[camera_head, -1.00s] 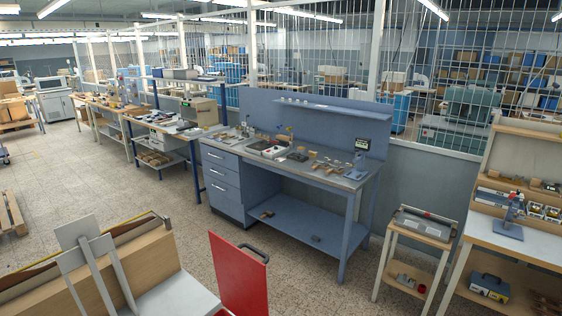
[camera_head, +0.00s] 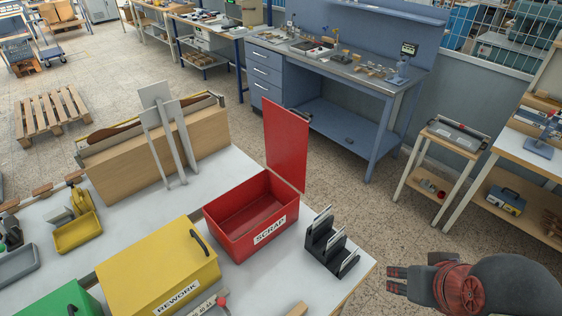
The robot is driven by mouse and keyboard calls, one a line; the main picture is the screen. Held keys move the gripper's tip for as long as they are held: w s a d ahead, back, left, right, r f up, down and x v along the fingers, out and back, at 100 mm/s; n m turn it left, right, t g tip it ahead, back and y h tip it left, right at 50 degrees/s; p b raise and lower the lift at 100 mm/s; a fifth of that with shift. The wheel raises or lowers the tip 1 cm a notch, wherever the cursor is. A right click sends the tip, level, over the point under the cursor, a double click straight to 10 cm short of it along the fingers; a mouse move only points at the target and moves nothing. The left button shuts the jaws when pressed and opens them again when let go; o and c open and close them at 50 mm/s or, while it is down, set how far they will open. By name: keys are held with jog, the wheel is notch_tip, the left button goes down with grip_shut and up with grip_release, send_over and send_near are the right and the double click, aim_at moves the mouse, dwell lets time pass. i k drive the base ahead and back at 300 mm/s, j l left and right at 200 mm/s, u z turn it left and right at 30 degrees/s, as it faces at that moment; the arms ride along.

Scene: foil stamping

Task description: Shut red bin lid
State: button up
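The red bin (camera_head: 235,232), labelled SCRAP, stands on the white table and looks empty. Its red lid (camera_head: 286,143) is open, standing upright at the bin's back right edge, with a dark handle (camera_head: 298,112) near the top on its far side. My gripper (camera_head: 391,283) shows at the lower right, past the table's right edge, pointing left. It is apart from the bin and lid. Its fingers are dark and small in view, and I cannot tell how far apart they are.
A black rack (camera_head: 327,245) with upright plates stands just right of the bin. A closed yellow REWORK bin (camera_head: 158,266) is to its left, and a green bin (camera_head: 62,302) farther left. A wooden box (camera_head: 160,155) with upright grey plates stands behind.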

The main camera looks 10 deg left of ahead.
aim_at(286, 133)
jog(key=k+u, duration=0.1)
jog(key=u, duration=1.55)
jog(key=l+u, duration=0.25)
jog(key=l, duration=0.25)
jog(key=l+u, duration=0.3)
jog(key=l, duration=0.2)
jog(key=k+l+u, duration=0.25)
jog(key=l, duration=0.2)
jog(key=l+u, duration=0.25)
jog(key=l, duration=0.2)
jog(key=k+l, duration=0.15)
jog(key=l, duration=0.25)
jog(key=k+l, duration=0.15)
jog(key=l, duration=0.25)
jog(key=k+l, duration=0.15)
jog(key=l, duration=0.25)
jog(key=k+l, duration=0.1)
jog(key=l, duration=0.3)
jog(key=k+l, duration=0.15)
jog(key=l, duration=0.25)
jog(key=i+l+u, duration=0.2)
jog(key=u, duration=0.15)
jog(key=i+l+u, duration=0.15)
jog(key=l+u, duration=0.25)
